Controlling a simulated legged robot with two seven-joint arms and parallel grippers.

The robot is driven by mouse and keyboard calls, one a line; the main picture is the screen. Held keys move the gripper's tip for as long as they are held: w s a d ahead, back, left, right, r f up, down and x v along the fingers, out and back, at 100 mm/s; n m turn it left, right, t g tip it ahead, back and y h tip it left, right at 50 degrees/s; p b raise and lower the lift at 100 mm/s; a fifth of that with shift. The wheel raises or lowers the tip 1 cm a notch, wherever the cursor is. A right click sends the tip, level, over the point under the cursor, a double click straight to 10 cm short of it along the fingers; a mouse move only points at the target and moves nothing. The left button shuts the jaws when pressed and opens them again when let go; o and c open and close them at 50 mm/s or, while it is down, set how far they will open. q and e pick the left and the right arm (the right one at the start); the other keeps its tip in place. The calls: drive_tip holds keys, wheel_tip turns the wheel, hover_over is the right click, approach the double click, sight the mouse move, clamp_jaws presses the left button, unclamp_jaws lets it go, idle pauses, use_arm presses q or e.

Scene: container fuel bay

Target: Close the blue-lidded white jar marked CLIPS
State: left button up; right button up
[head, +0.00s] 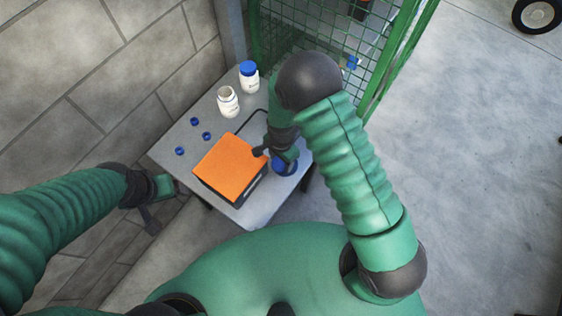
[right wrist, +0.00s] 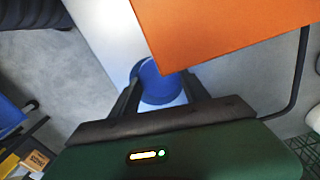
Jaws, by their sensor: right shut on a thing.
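An open white jar (head: 228,103) stands uncovered on the grey table, its label too small to read. Close behind it to the right stands a white jar with a blue lid on (head: 249,78); its label is also unreadable. My right gripper (head: 275,156) is at the right edge of the table, shut on a round blue lid (right wrist: 158,82). In the right wrist view the lid sits between the two fingers; whether it touches anything beneath is hidden. My left gripper (head: 152,205) hangs left of the table, apart from everything, and its finger gap is unclear.
An orange-topped dark box (head: 230,167) fills the table's front middle, beside my right gripper. Small blue caps (head: 194,121) lie to its left. A block wall (head: 90,70) borders the left, a green mesh cage (head: 310,35) the back. Open floor lies right.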

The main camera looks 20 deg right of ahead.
drive_tip(key=shift+d, duration=1)
drive_tip(key=shift+d+r, duration=0.1)
drive_tip(key=shift+r, duration=0.05)
drive_tip(key=r, duration=0.1)
drive_tip(key=a+r, duration=0.1)
drive_tip(key=r, duration=0.1)
drive_tip(key=shift+a+r, duration=0.15)
drive_tip(key=s, duration=0.4)
drive_tip(key=shift+r+b, duration=0.1)
drive_tip(key=shift+b, duration=0.3)
use_arm(q)
drive_tip(key=shift+d+f, duration=0.2)
drive_tip(key=shift+d, duration=0.45)
use_arm(e)
drive_tip(key=s+d+r, duration=0.1)
drive_tip(key=s+d, duration=0.1)
drive_tip(key=s, duration=1)
drive_tip(key=shift+d, duration=0.15)
use_arm(q)
drive_tip(key=shift+d, duration=0.1)
use_arm(e)
drive_tip(key=shift+w+d, duration=0.1)
